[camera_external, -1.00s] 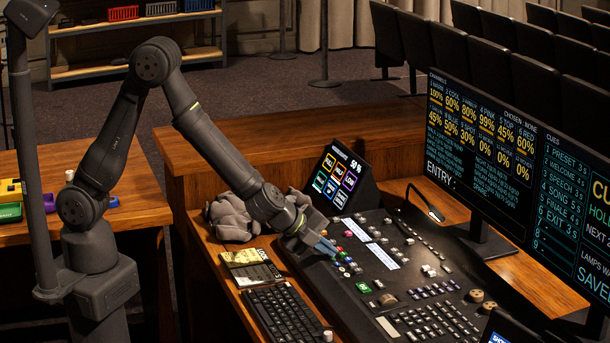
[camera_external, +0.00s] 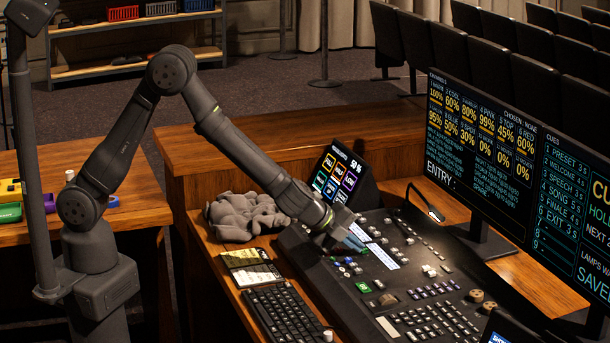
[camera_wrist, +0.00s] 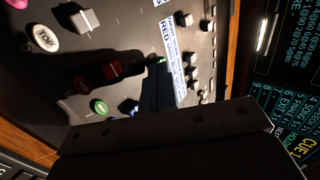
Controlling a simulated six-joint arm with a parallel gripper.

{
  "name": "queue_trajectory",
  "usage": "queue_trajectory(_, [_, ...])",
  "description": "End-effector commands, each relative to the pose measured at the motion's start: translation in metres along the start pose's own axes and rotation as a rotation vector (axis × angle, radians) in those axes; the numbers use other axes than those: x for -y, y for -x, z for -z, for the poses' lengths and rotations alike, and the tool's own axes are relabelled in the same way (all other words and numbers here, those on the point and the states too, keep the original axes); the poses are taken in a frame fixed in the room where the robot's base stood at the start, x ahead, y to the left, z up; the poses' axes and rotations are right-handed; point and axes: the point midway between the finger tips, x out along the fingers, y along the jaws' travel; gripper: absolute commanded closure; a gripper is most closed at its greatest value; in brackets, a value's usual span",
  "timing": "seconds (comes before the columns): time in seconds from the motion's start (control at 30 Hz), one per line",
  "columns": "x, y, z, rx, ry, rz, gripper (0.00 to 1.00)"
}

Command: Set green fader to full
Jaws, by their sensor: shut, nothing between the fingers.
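My gripper (camera_external: 354,243) is shut and empty, low over the upper part of the mixing desk (camera_external: 325,268). In the wrist view its dark fingers (camera_wrist: 157,78) point at the panel beside a white label strip. A small green piece (camera_wrist: 160,60), perhaps the green fader's cap, shows right at the fingertips; most of it is hidden, and I cannot tell whether the fingers touch it. A round green button (camera_wrist: 99,106) lies to the left of the fingers. A dark red fader cap (camera_wrist: 112,71) is just above and left of them.
A grey fader cap (camera_wrist: 85,20) and a white TOP button (camera_wrist: 44,38) lie further up the panel. A small touch screen (camera_external: 340,176) stands behind the desk, a large monitor (camera_external: 515,165) to the right. A keyboard (camera_external: 283,312) and a grey crumpled object (camera_external: 243,216) lie at left.

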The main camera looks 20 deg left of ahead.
Motion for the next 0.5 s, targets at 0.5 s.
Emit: queue_trajectory(0.5, [-0.02,0.022,0.001,0.0,-0.004,-0.001,1.0])
